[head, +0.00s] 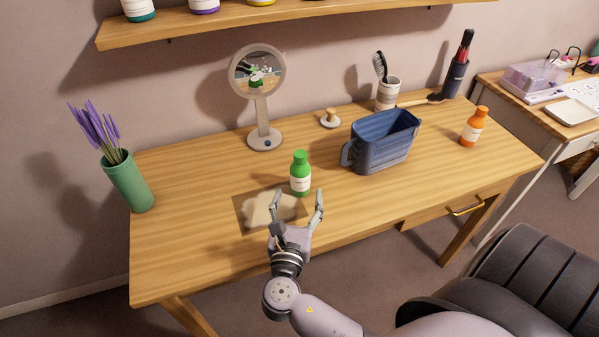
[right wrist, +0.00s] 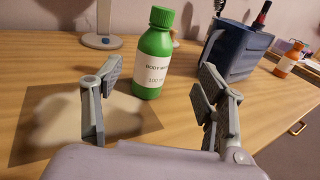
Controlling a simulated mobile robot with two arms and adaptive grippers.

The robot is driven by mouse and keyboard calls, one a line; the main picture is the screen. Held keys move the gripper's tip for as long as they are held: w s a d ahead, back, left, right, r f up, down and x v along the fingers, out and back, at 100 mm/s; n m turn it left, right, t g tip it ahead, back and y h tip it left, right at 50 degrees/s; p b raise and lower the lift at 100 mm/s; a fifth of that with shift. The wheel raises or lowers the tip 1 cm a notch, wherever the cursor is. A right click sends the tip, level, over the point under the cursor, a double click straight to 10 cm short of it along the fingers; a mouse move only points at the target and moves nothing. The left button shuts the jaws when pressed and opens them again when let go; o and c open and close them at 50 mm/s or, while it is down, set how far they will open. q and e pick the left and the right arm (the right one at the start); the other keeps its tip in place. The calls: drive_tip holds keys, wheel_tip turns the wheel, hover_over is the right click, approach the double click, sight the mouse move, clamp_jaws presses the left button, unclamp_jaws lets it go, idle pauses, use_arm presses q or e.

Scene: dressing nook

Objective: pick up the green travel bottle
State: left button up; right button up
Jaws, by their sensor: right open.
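The green travel bottle (head: 300,174) stands upright on the wooden desk, with a green cap and a white label. It also shows in the right wrist view (right wrist: 154,55), standing beyond and between my fingers. My right gripper (head: 298,201) is open and empty, just in front of the bottle, with its fingers spread to either side. The fingers also show in the right wrist view (right wrist: 152,98). The bottle is not between the fingertips; it stands a little past them. My left gripper is not in the frames.
A blue container (head: 381,143) stands to the right of the bottle, and an orange bottle (head: 473,127) farther right. A round mirror (head: 264,138) stands behind. A flat mat (head: 243,212) lies under my right gripper. A green vase (head: 129,184) stands at the left. The front left desk is clear.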

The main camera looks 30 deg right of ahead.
sight(299, 177)
drive_tip(key=x, duration=1)
drive_tip(key=shift+w+a+f+p, duration=0.15)
drive_tip(key=shift+a+f+p, duration=0.1)
drive_tip(key=shift+p, duration=0.1)
drive_tip(key=shift+c, duration=0.5)
drive_tip(key=c, duration=1.2)
drive_tip(key=shift+c, duration=0.2)
drive_tip(key=shift+r, duration=0.2)
